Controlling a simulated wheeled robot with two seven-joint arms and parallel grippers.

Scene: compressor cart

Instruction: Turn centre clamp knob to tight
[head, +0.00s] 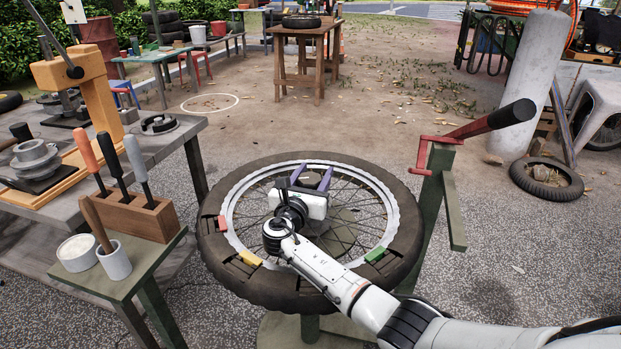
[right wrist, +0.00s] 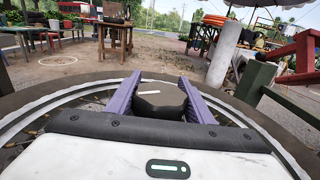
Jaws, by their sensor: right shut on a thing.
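The centre clamp knob (right wrist: 162,104) is dark and round with a pale line on its top. It sits at the middle of the spoked wheel (head: 222,266), which lies flat on a green stand. My right gripper (head: 312,176) reaches in over the hub, its purple fingers on either side of the knob. In the right wrist view the gripper (right wrist: 160,95) is shut on the knob. The pale line lies roughly crosswise between the fingers. The knob's lower part is hidden behind the gripper body. My left gripper is not in view.
Red (head: 222,222), yellow (head: 250,258) and green (head: 375,255) pieces sit at the rim. A red lever with a black grip (head: 490,120) stands at the right. A tool block (head: 150,220) and a workbench (head: 185,130) are at the left.

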